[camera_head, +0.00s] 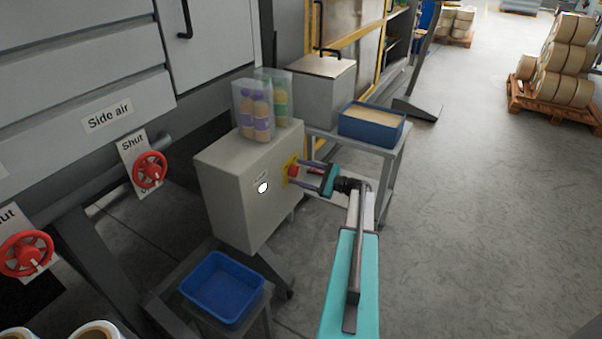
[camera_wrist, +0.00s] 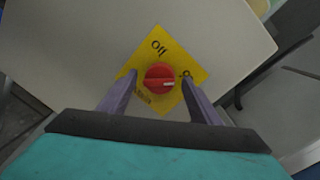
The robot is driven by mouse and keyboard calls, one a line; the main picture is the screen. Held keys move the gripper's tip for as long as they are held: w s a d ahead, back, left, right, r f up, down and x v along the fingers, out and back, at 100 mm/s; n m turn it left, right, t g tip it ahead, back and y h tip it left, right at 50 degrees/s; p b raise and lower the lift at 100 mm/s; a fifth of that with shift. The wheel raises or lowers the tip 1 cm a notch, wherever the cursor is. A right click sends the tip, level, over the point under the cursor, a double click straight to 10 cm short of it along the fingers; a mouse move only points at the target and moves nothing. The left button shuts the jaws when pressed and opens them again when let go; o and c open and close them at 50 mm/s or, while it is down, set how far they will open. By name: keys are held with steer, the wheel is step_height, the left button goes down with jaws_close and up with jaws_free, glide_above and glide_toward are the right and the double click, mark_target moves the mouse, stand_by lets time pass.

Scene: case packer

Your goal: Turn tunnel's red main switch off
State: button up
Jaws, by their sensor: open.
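The red switch (camera_wrist: 158,76) is a round knob on a yellow diamond-shaped plate (camera_wrist: 172,43). It also shows in the head view (camera_head: 293,170) on the right face of a grey box (camera_head: 233,190). The plate reads "Off" at its upper left; a second word at the right is partly hidden by a finger. A pale mark on the knob points right, toward that second word. My gripper (camera_wrist: 159,77) is open, with one finger on each side of the knob. I cannot tell whether the fingers touch it.
Bottles in clear packs (camera_head: 262,107) stand on the box. A blue tray with tan contents (camera_head: 370,126) sits on a cart at the right. An empty blue bin (camera_head: 222,287) stands below the box. Red handwheels (camera_head: 150,170) are at the left.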

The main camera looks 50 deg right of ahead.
steer(key=shift+w, duration=0.1)
steer(key=c, duration=1)
steer(key=shift+n+b, duration=0.5)
steer(key=shift+b, duration=0.35)
steer(key=n+b, duration=0.8)
steer(key=b, duration=0.2)
steer(key=n+h+b, duration=0.1)
steer(key=n+b, duration=0.6)
steer(key=b, duration=0.4)
steer(key=shift+a+r+n+g+h+b, duration=0.15)
steer(key=shift+n+g+h+b, duration=0.15)
steer(key=shift+n, duration=0.1)
steer(key=o, duration=1)
